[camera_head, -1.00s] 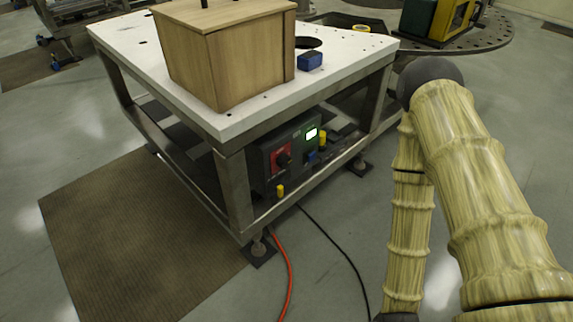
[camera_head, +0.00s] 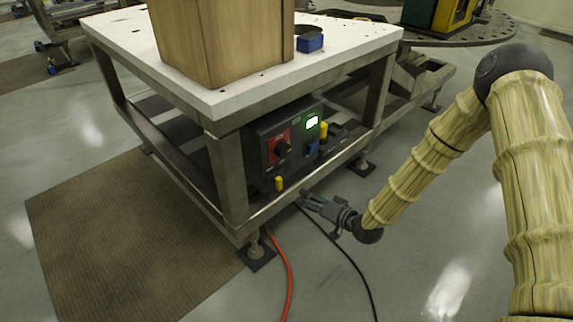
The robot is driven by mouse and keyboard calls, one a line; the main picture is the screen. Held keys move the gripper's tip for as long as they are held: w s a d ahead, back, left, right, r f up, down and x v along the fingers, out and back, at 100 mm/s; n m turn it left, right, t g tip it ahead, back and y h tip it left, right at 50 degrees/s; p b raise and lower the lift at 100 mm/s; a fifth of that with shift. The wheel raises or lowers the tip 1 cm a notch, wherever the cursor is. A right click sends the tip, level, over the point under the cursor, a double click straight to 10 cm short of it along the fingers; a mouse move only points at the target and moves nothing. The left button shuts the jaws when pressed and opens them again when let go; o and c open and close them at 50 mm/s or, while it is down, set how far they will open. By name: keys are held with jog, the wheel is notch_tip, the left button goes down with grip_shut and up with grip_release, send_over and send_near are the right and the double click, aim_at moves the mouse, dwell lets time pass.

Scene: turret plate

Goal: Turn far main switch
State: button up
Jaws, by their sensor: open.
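A dark control box (camera_head: 258,160) sits on the lower shelf of the white-topped table. Its front carries a red panel with a black rotary switch (camera_head: 283,149), the only main switch I can make out. My gripper (camera_head: 306,197) is open and empty. It is low, in front of the table's lower rail and below and right of the switch, apart from it. The gripper points left toward the table. The fine angle of the switch knob is too small to tell.
The table's front leg (camera_head: 229,185) stands left of the box. An orange cable (camera_head: 287,270) and a black cable (camera_head: 350,262) lie on the floor. A wooden box (camera_head: 215,40) stands on top.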

aim_at(286, 152)
jog(key=w+a+r+n+t+y+b, duration=0.15)
jog(key=w+r+y, duration=0.25)
jog(key=w+r, duration=0.45)
jog(key=x, duration=0.3)
jog(key=b+x, duration=0.1)
jog(key=x, duration=0.6)
jog(key=shift+w+d+f, duration=0.15)
jog(key=shift+w+f, duration=0.1)
jog(key=shift+f, duration=0.1)
jog(key=c, duration=1)
